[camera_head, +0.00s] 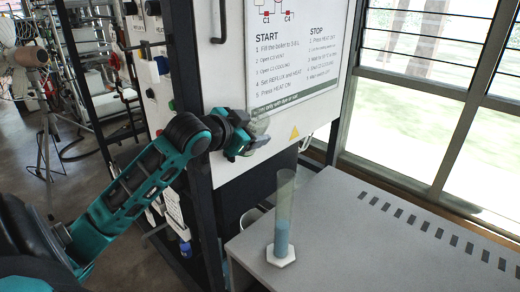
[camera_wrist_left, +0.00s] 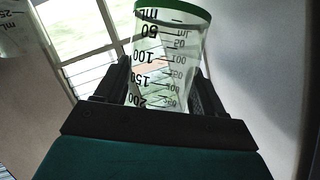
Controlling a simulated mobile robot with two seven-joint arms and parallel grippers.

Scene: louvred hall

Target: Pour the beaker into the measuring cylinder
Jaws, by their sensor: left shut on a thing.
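My left gripper (camera_head: 254,140) is shut on a clear beaker (camera_head: 262,125), held in the air beside the white panel. In the left wrist view the beaker (camera_wrist_left: 168,55) sits between the fingers (camera_wrist_left: 165,90), with a green rim and black mL markings. It looks clear inside, with no liquid that I can make out. The measuring cylinder (camera_head: 285,205) stands upright on the table to the right of and below the gripper, apart from it. It has a white foot and blue liquid in its lower part. My right gripper is not in view.
The grey table (camera_head: 345,235) has a row of dark slots along its far side and is otherwise bare around the cylinder. The white instruction panel (camera_head: 225,75) with its dark frame stands right behind the gripper. Windows (camera_head: 430,90) are at the right.

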